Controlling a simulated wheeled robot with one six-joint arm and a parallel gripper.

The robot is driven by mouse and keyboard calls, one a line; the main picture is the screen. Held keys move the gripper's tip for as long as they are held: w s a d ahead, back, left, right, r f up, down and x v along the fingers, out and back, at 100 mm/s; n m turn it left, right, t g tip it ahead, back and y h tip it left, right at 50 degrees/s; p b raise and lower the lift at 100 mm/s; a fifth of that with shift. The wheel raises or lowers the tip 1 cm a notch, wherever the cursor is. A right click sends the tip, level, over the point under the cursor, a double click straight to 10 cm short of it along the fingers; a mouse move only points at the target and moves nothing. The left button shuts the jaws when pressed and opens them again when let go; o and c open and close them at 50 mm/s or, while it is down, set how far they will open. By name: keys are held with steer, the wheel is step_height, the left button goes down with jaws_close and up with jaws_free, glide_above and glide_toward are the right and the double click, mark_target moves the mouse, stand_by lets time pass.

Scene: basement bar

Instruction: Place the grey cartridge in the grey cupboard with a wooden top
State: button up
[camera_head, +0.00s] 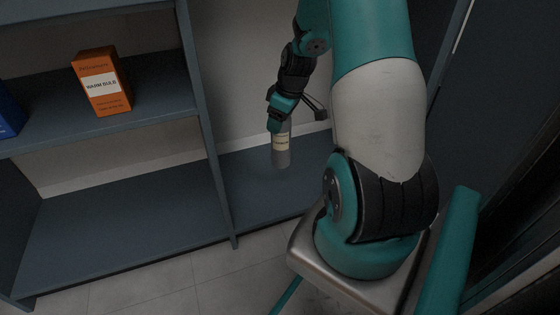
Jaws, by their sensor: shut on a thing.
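My gripper (278,127) is shut on the grey cartridge (282,158), a small cylinder with a cream label. The cartridge hangs upright below the fingers, in front of the right-hand bay of a blue-grey open shelf unit (222,190). Its lower end appears over that bay's bottom board (255,195); I cannot tell whether it touches the board. No wooden top shows in this view, so I cannot tell whether this unit is the grey cupboard.
An orange box (101,82) stands on the upper left shelf, with a blue box (8,112) at the left edge. The lower left bay (125,215) is empty. A vertical divider separates the bays. Pale tiled floor (170,285) lies in front. A dark panel (510,170) stands at right.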

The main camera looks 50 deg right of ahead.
mark_target(280, 150)
step_height(280, 150, down, 11)
steer(key=b, duration=0.6)
steer(key=o, duration=1.4)
steer(key=shift+o, duration=0.2)
steer(key=shift+r, duration=0.1)
steer(key=p+v, duration=0.7)
steer(key=v, duration=0.5)
steer(key=shift+p, duration=0.4)
